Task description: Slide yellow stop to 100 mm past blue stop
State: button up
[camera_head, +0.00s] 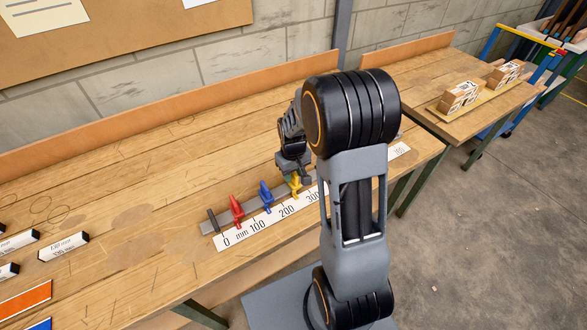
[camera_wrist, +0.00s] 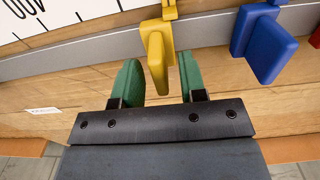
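The yellow stop (camera_head: 295,185) sits on a grey rail, to the right of the blue stop (camera_head: 266,197), with a clear gap between them. My gripper (camera_head: 296,174) is down at the yellow stop, partly hidden by my arm. In the wrist view, the yellow stop (camera_wrist: 157,62) stands between the two green fingers of my gripper (camera_wrist: 158,78). The fingers are apart, with narrow gaps beside the yellow handle. In this view the blue stop (camera_wrist: 264,42) is to the right, outside the fingers.
A red stop (camera_head: 237,211) is left of the blue one. A white millimetre scale (camera_head: 272,220) runs along the rail's near side; my arm covers part of it. Labelled blocks (camera_head: 64,246) lie at the bench's left. A second bench at right carries boxes (camera_head: 461,95).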

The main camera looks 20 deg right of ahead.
notch_tip(320, 180, up, 14)
dwell(0.6)
jog(key=shift+f, duration=0.1)
